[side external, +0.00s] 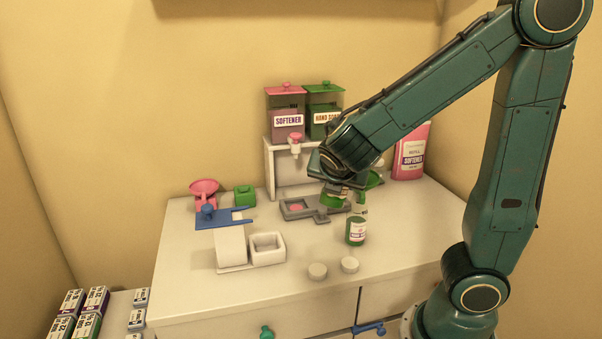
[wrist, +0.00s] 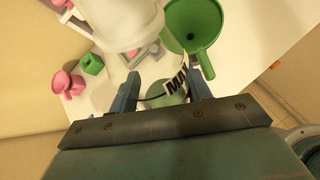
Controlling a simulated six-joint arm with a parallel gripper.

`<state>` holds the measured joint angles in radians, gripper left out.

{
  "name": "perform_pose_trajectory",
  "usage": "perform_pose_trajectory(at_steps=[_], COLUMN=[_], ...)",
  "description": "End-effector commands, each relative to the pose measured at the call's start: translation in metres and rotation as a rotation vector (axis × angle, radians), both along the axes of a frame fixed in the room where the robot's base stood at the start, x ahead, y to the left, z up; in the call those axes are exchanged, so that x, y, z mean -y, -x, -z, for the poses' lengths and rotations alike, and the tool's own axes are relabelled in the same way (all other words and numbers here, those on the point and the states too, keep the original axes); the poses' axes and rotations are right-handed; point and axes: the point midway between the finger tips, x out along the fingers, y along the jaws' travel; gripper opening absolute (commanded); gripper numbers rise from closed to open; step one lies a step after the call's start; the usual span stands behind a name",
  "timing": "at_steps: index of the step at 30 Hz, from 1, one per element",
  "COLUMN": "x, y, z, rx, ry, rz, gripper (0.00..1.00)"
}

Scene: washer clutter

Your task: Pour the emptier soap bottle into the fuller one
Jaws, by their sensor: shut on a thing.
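My gripper (side external: 341,188) is shut on a small clear bottle with green soap (side external: 333,201), held above the counter. In the wrist view the held bottle (wrist: 164,99) sits between my two blue fingers, its dark-lettered label partly showing. Its mouth is not clear, and I cannot tell its exact tilt. A second clear bottle with green soap and a white label (side external: 356,232) stands upright on the counter, just below and right of my gripper. Two pale round caps (side external: 317,271) (side external: 349,265) lie in front of it.
A green funnel (wrist: 193,24) is close to my gripper. A grey tray (side external: 295,208) lies behind. Softener and hand soap dispensers (side external: 286,122) (side external: 324,119) and a pink refill bottle (side external: 412,155) stand at the back. The front counter is mostly clear.

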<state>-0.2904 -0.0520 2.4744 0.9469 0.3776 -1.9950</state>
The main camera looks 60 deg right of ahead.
Motion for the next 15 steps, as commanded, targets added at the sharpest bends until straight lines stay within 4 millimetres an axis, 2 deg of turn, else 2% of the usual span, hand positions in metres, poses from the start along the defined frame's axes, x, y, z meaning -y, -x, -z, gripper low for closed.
perform_pose_trajectory(at_steps=[8, 15], x=[0.0042, 0.0063], y=[0.0008, 0.0012], z=[0.0000, -0.0099], rx=[0.029, 0.049], ry=[-0.137, -0.255], rz=[0.006, 0.007], gripper=[0.24, 0.24])
